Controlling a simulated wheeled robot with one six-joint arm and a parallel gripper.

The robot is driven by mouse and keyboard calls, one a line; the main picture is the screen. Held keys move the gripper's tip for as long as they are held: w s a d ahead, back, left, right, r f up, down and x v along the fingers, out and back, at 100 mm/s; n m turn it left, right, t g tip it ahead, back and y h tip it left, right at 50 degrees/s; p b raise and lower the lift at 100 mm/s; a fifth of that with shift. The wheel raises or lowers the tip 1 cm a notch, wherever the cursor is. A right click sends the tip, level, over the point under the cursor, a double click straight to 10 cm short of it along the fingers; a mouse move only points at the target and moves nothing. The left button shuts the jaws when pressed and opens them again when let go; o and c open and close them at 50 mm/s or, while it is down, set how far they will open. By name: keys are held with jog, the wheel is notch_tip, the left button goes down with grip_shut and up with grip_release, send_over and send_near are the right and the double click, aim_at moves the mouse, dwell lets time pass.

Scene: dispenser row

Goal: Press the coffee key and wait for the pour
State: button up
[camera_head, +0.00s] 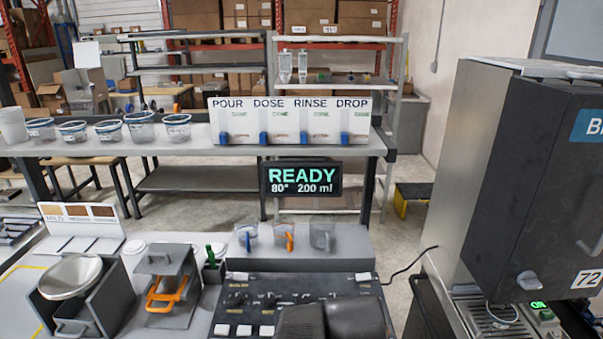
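A dark control panel (248,304) with white keys, knobs and switches lies at the bottom centre. Its key labels are too small to read, so I cannot tell which is the coffee key. Two dark blocks (329,320) at the bottom edge cover part of the panel and look like my gripper or arm end. Their fingertips do not show, and I cannot tell whether they touch a key. A display (300,179) reads READY, 80°, 200 ml. A dark machine (530,170) at the right has a green ON light (538,304). No pour is visible.
Small clear cups (284,237) stand on a grey ledge behind the panel. Several tubs (108,131) and a POUR/DOSE/RINSE/DROP board (290,121) stand on the back bench. Floor shows between bench and right machine.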

grip_shut()
dwell(1.6)
